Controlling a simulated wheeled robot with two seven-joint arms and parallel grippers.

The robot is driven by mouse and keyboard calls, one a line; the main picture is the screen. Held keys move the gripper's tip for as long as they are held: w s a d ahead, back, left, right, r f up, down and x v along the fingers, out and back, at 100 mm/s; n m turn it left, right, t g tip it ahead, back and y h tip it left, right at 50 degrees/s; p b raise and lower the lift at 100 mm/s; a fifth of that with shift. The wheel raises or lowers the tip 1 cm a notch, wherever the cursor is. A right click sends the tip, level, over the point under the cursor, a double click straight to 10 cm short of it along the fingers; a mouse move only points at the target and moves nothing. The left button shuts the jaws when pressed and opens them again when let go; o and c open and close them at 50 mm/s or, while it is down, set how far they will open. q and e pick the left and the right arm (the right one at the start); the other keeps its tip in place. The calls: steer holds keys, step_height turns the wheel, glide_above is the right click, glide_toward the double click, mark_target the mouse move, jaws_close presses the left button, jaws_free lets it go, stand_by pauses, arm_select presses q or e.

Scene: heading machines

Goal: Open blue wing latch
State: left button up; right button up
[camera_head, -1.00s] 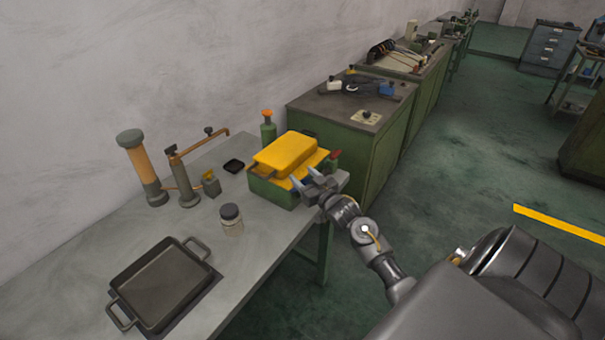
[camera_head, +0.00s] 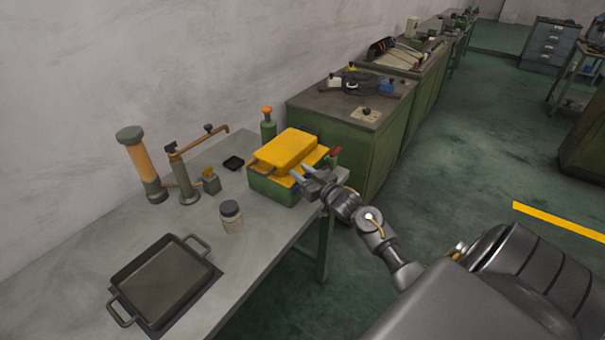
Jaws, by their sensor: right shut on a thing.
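A green machine with a yellow top cover (camera_head: 287,150) stands at the far right corner of the table. My right gripper (camera_head: 301,174) is at the machine's near right side, just below the yellow cover. Its fingers are shut on a small part there, which I take to be the blue wing latch. The latch is mostly hidden by the fingers, and its exact angle cannot be told. My left gripper is not in view.
On the grey table (camera_head: 85,240) are a black pan (camera_head: 163,278), a dark-lidded jar (camera_head: 231,217), a small black dish (camera_head: 233,163) and an orange-grey column (camera_head: 141,165). An orange-capped green post (camera_head: 268,125) stands behind the machine. A green cabinet (camera_head: 350,140) is beyond.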

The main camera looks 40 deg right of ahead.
steer(key=n+y+b, duration=0.1)
steer(key=n+y, duration=0.1)
steer(key=y, duration=0.1)
steer(key=shift+f, duration=0.1)
steer(key=shift+a+n+g+y, duration=0.2)
steer(key=shift+n+g+y, duration=0.3)
steer(key=shift+y, duration=0.5)
steer(key=o, duration=1)
steer(key=b+v, duration=0.3)
steer(key=v, duration=0.8)
steer(key=shift+a, duration=0.1)
